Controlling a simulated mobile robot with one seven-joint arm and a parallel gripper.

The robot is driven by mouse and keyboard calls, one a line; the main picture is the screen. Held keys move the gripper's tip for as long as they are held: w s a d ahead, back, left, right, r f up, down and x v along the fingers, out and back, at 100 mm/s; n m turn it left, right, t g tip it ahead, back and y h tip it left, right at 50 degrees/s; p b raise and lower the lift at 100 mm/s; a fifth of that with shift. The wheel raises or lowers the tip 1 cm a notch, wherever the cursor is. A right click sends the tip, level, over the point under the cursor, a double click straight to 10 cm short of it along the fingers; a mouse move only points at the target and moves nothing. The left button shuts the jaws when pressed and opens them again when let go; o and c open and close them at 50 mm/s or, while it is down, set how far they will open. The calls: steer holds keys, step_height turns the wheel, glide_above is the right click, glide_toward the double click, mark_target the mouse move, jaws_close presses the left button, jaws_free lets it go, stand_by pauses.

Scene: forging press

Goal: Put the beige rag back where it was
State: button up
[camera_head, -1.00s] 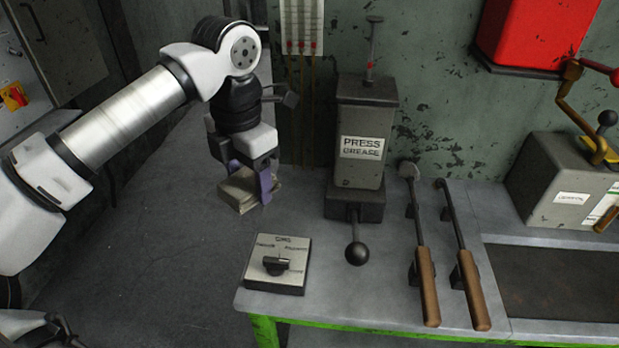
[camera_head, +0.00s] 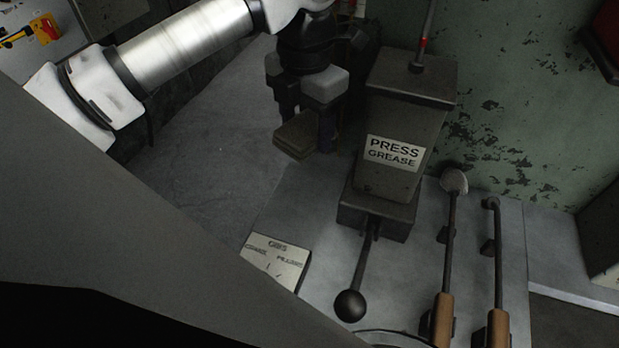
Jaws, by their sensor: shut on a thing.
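The beige rag (camera_head: 294,136) is a small folded stack, dark in shadow, held in my gripper (camera_head: 303,130) in the head view. My gripper points down and is shut on the rag. The rag hangs just past the far left edge of the bench (camera_head: 300,208), left of the press grease box. I cannot tell its exact height above the bench. Part of the rag is hidden behind the fingers.
The press grease box (camera_head: 405,130) with its ball-ended lever (camera_head: 350,305) stands close to the right of my gripper. Two wooden-handled tools (camera_head: 443,318) rest at right. A large grey surface blocks the lower left.

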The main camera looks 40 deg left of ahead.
mark_target(306, 125)
step_height(306, 125, down, 15)
steer(key=b, duration=0.7)
steer(key=shift+f+b, duration=0.2)
steer(key=shift+b, duration=0.25)
steer(key=o, duration=0.9)
steer(key=shift+o, duration=0.2)
step_height(306, 125, up, 12)
steer(key=shift+r, duration=0.2)
